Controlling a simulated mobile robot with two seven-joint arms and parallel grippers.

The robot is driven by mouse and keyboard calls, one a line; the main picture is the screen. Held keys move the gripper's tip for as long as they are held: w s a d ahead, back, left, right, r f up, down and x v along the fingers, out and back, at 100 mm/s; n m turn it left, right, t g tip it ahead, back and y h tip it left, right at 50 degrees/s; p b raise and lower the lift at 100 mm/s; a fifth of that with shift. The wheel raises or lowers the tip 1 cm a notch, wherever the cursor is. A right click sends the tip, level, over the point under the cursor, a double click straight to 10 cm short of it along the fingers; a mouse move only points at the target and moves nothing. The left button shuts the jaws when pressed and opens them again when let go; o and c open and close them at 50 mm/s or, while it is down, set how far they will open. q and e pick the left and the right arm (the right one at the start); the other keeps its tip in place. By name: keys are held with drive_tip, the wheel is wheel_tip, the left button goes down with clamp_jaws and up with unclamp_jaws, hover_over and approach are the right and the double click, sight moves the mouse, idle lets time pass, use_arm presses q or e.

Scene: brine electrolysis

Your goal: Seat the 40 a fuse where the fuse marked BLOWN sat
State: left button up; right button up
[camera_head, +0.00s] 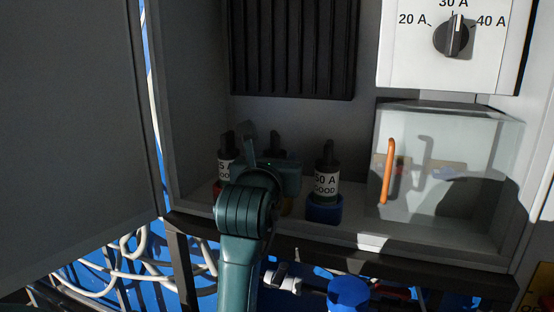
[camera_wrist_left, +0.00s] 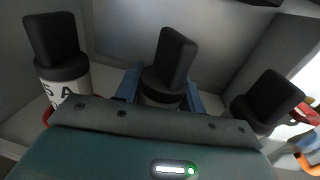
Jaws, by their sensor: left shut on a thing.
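My left gripper (camera_head: 270,163) is shut on the middle fuse (camera_wrist_left: 165,68) of a row of three. This fuse has a black top with an upright tab, and its label is hidden by the gripper. The blue fingers (camera_wrist_left: 160,93) stand on both sides of it in the left wrist view. The left fuse (camera_head: 226,170) has a white label ending in "5 A" and "GOOD", above a red base. The right fuse (camera_head: 325,172) has a label that reads like "50 A GOOD" and stands upright in a blue base (camera_head: 324,210). I cannot tell whether the held fuse is lifted. My right gripper is not in view.
A clear box (camera_head: 450,210) with an orange handle (camera_head: 388,171) stands right of the fuses, with blurred shapes inside. Above it is a dial (camera_head: 451,36) marked 20 A, 30 A and 40 A. A cabinet door (camera_head: 70,140) hangs open at left. Pale cables (camera_head: 130,270) lie below.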

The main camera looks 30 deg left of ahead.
use_arm(q)
drive_tip(key=shift+f+b, duration=0.3)
drive_tip(key=shift+f, duration=0.2)
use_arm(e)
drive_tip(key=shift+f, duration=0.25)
use_arm(q)
drive_tip(key=o, duration=1.2)
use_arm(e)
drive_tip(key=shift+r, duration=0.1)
use_arm(q)
drive_tip(key=shift+r, duration=0.85)
wheel_tip(320, 180, up, 8)
drive_tip(key=shift+r+p, duration=0.2)
drive_tip(key=shift+p, duration=0.15)
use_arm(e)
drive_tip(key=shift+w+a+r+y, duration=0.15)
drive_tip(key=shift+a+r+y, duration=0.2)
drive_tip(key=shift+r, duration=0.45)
